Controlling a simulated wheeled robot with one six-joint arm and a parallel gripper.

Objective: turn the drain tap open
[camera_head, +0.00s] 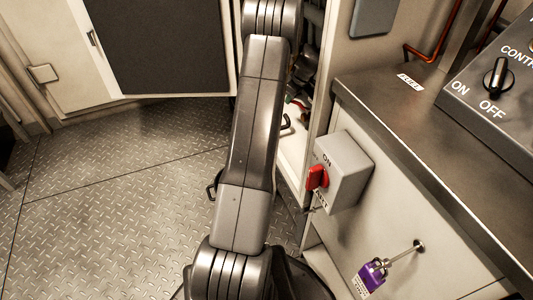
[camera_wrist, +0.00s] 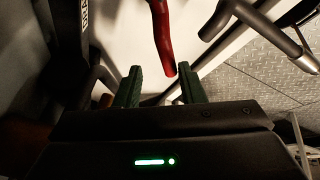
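In the wrist view a red lever (camera_wrist: 163,35), which looks like the drain tap's handle, hangs from the top edge. Its rounded lower end sits between the two green finger pads of my gripper (camera_wrist: 161,84), nearer the right one. The fingers are apart, with a clear gap to the left of the lever. I cannot tell whether the lever's end is within the fingers' depth or just beyond them. The tap's body is out of the wrist view. In the head view my arm hides my gripper and the tap.
Grey pipes (camera_wrist: 226,14) pass close to the right of the fingers. In the head view an open cabinet (camera_head: 291,160) lies behind my arm. A grey switch box with a red knob (camera_head: 317,177) and a purple padlock (camera_head: 370,276) are at right. The plate floor (camera_head: 110,210) is clear at left.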

